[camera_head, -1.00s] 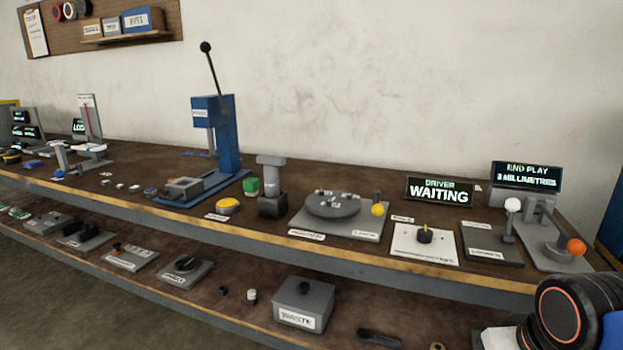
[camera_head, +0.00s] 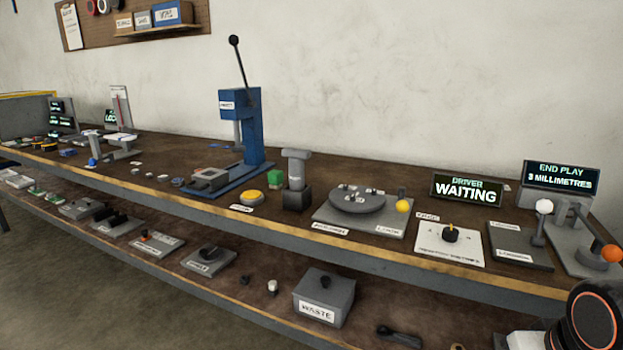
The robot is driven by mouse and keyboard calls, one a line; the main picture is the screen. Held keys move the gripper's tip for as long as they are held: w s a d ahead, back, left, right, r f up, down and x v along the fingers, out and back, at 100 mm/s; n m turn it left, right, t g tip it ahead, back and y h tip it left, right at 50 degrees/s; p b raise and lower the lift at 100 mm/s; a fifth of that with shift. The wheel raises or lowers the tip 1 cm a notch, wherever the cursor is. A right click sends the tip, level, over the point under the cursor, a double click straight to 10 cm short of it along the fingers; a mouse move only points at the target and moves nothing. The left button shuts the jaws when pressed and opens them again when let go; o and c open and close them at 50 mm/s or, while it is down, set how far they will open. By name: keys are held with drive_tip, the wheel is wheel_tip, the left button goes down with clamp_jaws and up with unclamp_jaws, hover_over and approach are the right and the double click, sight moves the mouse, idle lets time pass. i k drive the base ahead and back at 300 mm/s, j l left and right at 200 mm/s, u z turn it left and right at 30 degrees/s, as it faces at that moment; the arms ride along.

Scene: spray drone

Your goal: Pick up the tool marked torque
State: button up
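No label reading torque can be made out on any tool. A grey T-handled tool (camera_head: 296,168) stands upright in a dark square holder (camera_head: 297,197) near the middle of the bench; its marking is too small to read. A driver display (camera_head: 467,189) reads "WAITING" to its right. My gripper is out of view; only a black, orange-ringed joint of my arm shows at the bottom right.
A grey waste box (camera_head: 324,298) sits on the lower shelf.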

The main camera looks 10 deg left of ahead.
sight(296, 161)
drive_tip(key=i+j+z, duration=0.35)
drive_tip(key=j, duration=0.65)
drive_tip(key=j+z, duration=0.4)
drive_tip(key=j, duration=0.55)
drive_tip(key=j+z, duration=0.35)
drive_tip(key=j, duration=0.7)
